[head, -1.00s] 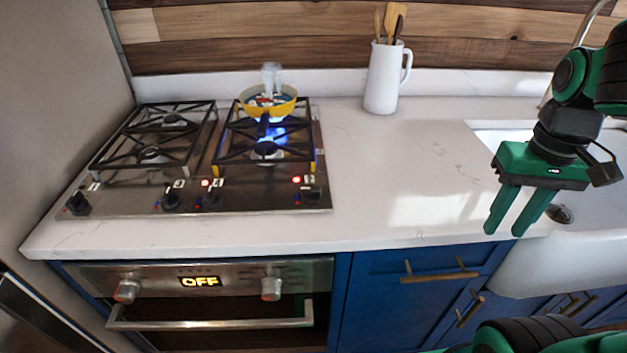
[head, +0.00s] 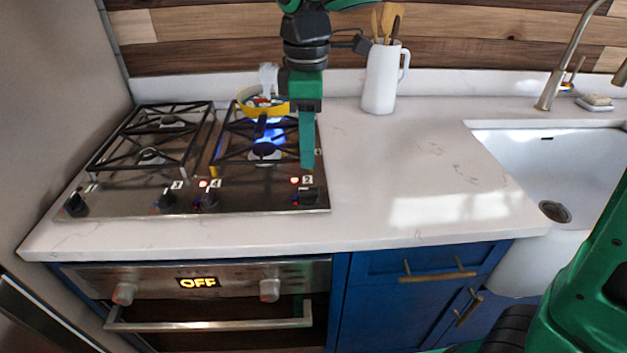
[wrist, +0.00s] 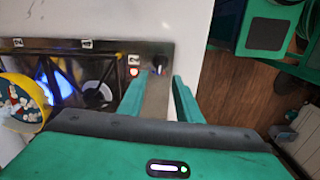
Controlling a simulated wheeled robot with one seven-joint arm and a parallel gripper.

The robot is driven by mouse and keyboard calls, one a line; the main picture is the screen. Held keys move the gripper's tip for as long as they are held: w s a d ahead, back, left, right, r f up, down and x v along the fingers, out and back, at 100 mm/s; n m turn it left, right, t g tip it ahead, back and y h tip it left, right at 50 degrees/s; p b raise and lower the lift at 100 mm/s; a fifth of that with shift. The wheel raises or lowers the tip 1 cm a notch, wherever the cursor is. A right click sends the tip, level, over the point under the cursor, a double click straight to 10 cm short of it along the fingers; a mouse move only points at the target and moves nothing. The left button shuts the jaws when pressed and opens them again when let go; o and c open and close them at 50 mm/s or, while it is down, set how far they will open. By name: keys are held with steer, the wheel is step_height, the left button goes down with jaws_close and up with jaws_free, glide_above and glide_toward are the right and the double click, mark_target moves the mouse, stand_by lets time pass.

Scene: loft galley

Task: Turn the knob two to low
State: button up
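The knob labelled 2 (head: 308,196) is at the right end of the stove's front panel, with a lit red light beside its label. In the wrist view this knob (wrist: 157,70) lies just beyond and between my fingertips, small and partly unclear. My gripper (head: 307,166) points down over the stove's right edge, just behind and above the knob in the head view. In the wrist view my gripper (wrist: 156,86) has its two fingers apart with nothing between them. The stove (head: 235,203) shows blue flame (head: 272,132) on the right side.
A yellow pan (head: 248,98) with food sits on the back right burner, close to my wrist. Another knob (head: 207,200), labelled 4, also has a red light. A white utensil jug (head: 380,80) stands behind right. The counter (head: 400,170) right of the stove is clear.

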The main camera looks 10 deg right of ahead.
mark_target(309, 188)
step_height(309, 188, down, 9)
steer(key=shift+f, duration=0.15)
stand_by(0.4)
